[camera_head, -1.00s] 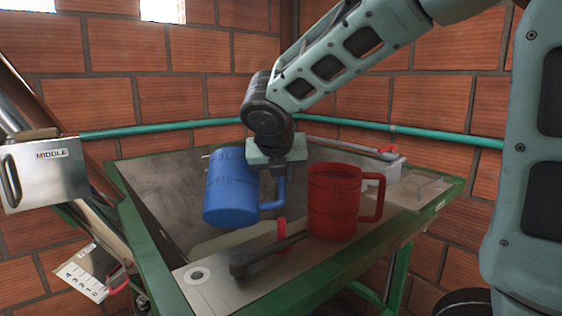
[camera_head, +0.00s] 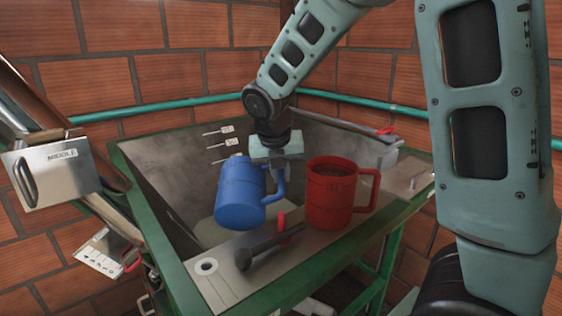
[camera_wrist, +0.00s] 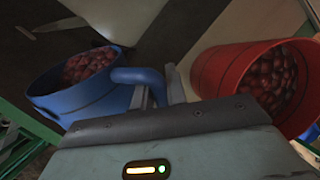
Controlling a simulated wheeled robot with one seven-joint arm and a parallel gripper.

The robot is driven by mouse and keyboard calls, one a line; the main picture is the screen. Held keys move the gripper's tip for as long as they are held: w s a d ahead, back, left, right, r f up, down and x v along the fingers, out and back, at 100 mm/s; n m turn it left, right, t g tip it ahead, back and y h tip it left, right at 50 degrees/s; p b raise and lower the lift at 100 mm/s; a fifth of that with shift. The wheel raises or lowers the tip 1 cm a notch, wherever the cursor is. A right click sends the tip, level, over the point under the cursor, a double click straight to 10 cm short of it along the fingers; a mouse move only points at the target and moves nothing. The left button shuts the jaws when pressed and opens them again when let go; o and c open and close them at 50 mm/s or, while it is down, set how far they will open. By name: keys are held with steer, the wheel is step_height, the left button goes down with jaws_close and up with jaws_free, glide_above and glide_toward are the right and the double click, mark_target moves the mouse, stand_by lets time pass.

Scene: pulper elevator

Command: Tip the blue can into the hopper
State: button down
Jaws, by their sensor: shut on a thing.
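The blue can (camera_head: 239,195) hangs tilted from my gripper (camera_head: 279,170) over the near part of the hopper (camera_head: 165,165). My gripper is shut on the can's handle, at its right side. In the wrist view, the blue can (camera_wrist: 95,103) holds dark red fruit (camera_wrist: 86,65) below its rim, and its handle (camera_wrist: 137,76) runs to my gripper's fingers (camera_wrist: 158,95). In the head view the can's contents are hidden.
A red can (camera_head: 330,200) full of similar fruit stands on the hopper's near ledge, close right of my gripper. A dark lever (camera_head: 265,245) with red parts lies on the ledge. A metal box marked MIDDLE (camera_head: 52,172) is at left. Brick walls stand behind.

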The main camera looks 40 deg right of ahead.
steer(key=shift+f+g+y+p, duration=0.3)
steer(key=shift+g+p, duration=0.3)
steer(key=shift+p, duration=0.45)
steer(key=shift+d+p, duration=0.1)
steer(key=shift+p, duration=0.25)
steer(key=g+p, duration=0.1)
steer(key=p, duration=0.2)
steer(key=shift+w+d+f+y, duration=0.1)
steer(key=shift+w+y, duration=0.1)
steer(key=shift+y, duration=0.2)
steer(key=shift+w+f+p, duration=0.1)
steer(key=shift+p, duration=0.55)
steer(key=shift+w+d+f+n+g+y+p, duration=0.1)
steer(key=shift+w+d+g+y+p, duration=0.2)
steer(key=shift+w+g+y+p, duration=1.05)
steer(key=shift+s+d+n+g+p, duration=0.1)
steer(key=shift+s+d+g+p, duration=0.4)
steer(key=shift+p, duration=2)
steer(key=shift+w+d+f+n+g+y+p, duration=0.1)
steer(key=shift+w+g+y+p, duration=0.5)
steer(key=shift+g+p, duration=0.95)
steer(key=shift+t+p, duration=0.35)
steer(key=shift+t, duration=0.05)
steer(key=shift+r, duration=0.1)
